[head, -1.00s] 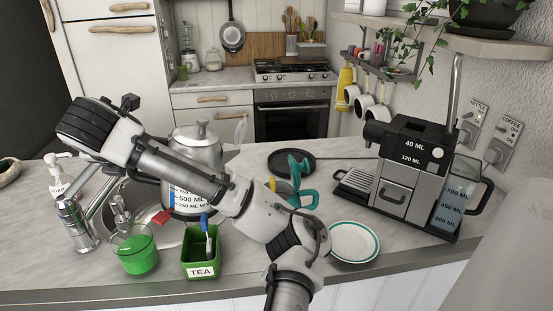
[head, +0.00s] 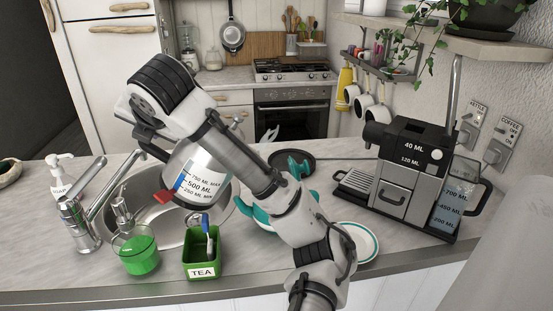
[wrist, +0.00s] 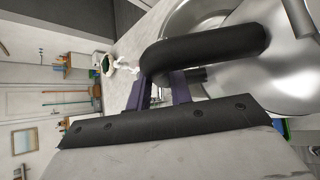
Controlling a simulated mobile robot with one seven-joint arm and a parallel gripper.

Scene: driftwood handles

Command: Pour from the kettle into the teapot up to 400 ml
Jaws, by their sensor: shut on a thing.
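The steel kettle (head: 203,172) has a level strip marked in ml and a red tab. In the head view it is held above the sink and counter, tilted with its spout (head: 270,134) toward the right. My arm hides its top. In the wrist view my gripper (wrist: 165,92) is shut on the kettle's black handle (wrist: 205,52), beside the steel body (wrist: 275,75). The teal teapot (head: 259,218) stands on the counter to the right, mostly hidden behind my arm. Its fill level and any flow from the spout cannot be seen.
A green TEA box (head: 201,262) and a glass of green liquid (head: 139,255) stand in front of the sink (head: 145,205). A white plate (head: 362,243) lies right of my arm. A dark round plate (head: 305,160) is behind. The coffee machine (head: 405,170) stands right.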

